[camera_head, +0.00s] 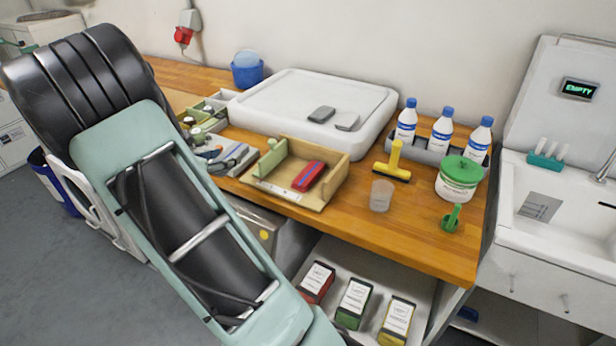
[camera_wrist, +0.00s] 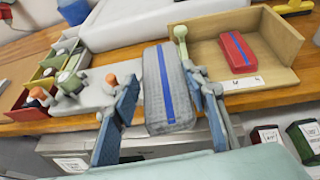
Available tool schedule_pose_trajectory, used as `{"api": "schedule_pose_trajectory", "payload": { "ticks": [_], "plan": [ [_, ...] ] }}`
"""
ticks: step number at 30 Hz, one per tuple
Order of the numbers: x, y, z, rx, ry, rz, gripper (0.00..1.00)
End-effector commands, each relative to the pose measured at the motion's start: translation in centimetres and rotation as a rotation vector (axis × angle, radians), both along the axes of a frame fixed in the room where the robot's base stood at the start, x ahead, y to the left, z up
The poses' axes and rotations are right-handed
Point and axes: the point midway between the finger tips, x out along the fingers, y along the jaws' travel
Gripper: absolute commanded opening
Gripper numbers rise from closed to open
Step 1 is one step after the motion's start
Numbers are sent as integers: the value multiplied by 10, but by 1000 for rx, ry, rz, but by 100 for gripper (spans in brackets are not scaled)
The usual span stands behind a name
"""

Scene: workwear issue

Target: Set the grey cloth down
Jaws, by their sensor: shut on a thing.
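The grey cloth (camera_wrist: 168,88) is a folded block with a blue stripe down its middle, in the wrist view. My gripper (camera_wrist: 165,105) is shut on it, one finger on each side. The cloth appears at the bench's front edge, left of the open wooden tray (camera_wrist: 285,83); I cannot tell its height above the bench. A red cloth (camera_wrist: 238,52) with a blue stripe lies in the tray. In the head view the tray (camera_head: 323,198) and red cloth (camera_head: 308,177) show clearly, while my arm covers much of the left side.
A grey tray of tools (camera_wrist: 97,98) and divided green, yellow and red bins (camera_wrist: 40,92) lie left of the cloth. A clear cup (camera_head: 381,195), yellow squeegee (camera_head: 394,160) and white tub (camera_head: 459,180) stand right of the wooden tray.

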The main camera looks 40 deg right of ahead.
Motion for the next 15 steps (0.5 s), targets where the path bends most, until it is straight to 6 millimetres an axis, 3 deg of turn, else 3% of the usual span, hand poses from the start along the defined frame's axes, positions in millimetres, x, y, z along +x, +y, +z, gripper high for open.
{"api": "schedule_pose_trajectory", "payload": {
  "ticks": [1, 6, 15],
  "plan": [
    [0, -19, 7, 2, -7, -24, 17],
    [-3, -63, 31, 2, -5, -70, 17],
    [-14, -98, 46, 1, 1, -99, 17]
  ]
}}
